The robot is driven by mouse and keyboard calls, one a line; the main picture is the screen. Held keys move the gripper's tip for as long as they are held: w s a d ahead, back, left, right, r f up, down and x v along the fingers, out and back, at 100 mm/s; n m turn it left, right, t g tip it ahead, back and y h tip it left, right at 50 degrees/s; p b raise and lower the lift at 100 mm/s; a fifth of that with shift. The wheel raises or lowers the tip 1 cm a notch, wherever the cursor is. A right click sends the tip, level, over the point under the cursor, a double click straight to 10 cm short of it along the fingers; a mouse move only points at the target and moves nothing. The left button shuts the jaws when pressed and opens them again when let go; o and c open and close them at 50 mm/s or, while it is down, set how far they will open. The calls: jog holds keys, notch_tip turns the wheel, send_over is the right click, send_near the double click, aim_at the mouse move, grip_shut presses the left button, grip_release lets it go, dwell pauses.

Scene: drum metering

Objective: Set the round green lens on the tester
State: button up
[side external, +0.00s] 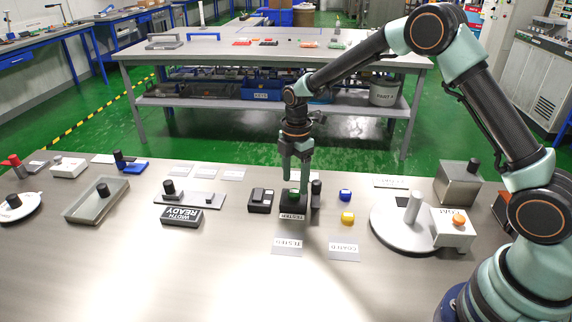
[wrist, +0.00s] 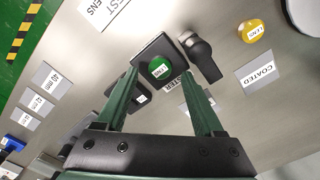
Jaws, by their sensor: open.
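The round green lens (wrist: 160,68), labelled LENS, lies on top of the black tester (wrist: 146,52) in the wrist view. In the side external view the green lens (side external: 294,197) shows small on the tester (side external: 293,209), below my fingers. My gripper (side external: 297,182) is directly above the tester, pointing down. In the wrist view my gripper (wrist: 160,82) is open, its fingers spread to either side of the lens with clear gaps. Nothing is held. The exact height of the fingertips above the tester is hard to tell.
A black knobbed part (wrist: 200,52) stands close beside the tester. A yellow lens (side external: 347,217) and a blue one (side external: 345,195) lie to the right. A dark block (side external: 261,200) stands left. The front of the table around the COATED card (side external: 343,251) is mostly clear.

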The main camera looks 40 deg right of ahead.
aim_at(295, 191)
jog(key=s+d+r+m+t, duration=0.1)
jog(key=s+r+m, duration=0.3)
jog(key=r, duration=0.5)
jog(key=s+d+r+m+t, duration=0.1)
jog(key=s+r+m, duration=0.3)
jog(key=r, duration=0.6)
jog(key=s+d+m+t, duration=0.1)
jog(key=s+m+t, duration=0.2)
jog(key=s+m, duration=0.7)
jog(key=shift+s+d+r+t, duration=0.15)
jog(key=shift+s+r+t, duration=0.15)
jog(key=shift+s, duration=0.85)
